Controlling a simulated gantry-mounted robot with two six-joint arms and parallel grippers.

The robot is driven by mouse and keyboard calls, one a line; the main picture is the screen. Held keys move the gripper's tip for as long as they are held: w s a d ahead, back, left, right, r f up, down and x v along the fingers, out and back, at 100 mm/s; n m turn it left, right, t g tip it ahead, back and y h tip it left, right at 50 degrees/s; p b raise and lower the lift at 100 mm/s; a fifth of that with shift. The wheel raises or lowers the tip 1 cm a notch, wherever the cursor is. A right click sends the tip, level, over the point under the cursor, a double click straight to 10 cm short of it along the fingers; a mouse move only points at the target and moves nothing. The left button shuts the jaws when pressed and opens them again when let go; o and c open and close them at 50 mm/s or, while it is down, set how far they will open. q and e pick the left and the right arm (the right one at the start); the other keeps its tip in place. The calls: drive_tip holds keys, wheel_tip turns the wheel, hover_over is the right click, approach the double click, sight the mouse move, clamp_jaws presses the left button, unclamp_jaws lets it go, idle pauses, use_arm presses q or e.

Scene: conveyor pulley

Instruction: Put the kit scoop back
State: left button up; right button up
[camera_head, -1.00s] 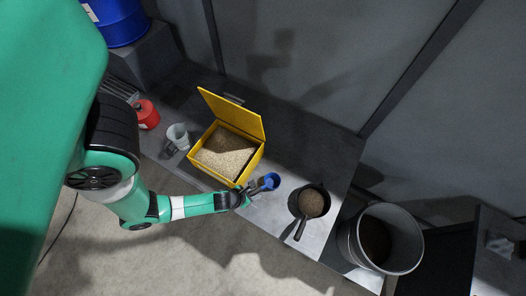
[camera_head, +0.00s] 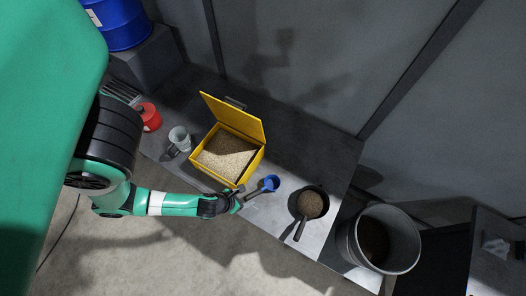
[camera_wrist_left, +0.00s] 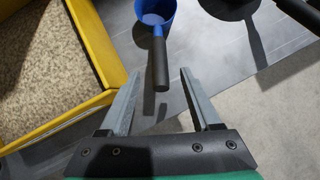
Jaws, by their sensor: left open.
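The scoop (camera_head: 270,184), blue with a dark handle, is on the grey table just right of the yellow box. In the left wrist view the scoop (camera_wrist_left: 156,20) shows its blue cup at the top, with its handle pointing back toward my fingers. My left gripper (camera_head: 239,194) is open and empty, to the left of the scoop at the handle's end. In the left wrist view the gripper's fingertips (camera_wrist_left: 160,74) stand apart on either side of the handle's end, with no contact visible. My right gripper is not in view.
The open yellow box (camera_head: 228,157) holds grain. A dark pan (camera_head: 311,203) of grain stands right of the scoop. A large grey bucket (camera_head: 398,240) stands beyond the table's right end. A clear cup (camera_head: 179,137) and a red container (camera_head: 149,117) are at the left.

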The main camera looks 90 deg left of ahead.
use_arm(q)
drive_tip(key=shift+v, duration=0.95)
drive_tip(key=shift+s+d+r+p, duration=0.3)
drive_tip(key=shift+r, duration=0.3)
drive_tip(key=shift+s+r, duration=0.25)
drive_tip(key=shift+r, duration=0.35)
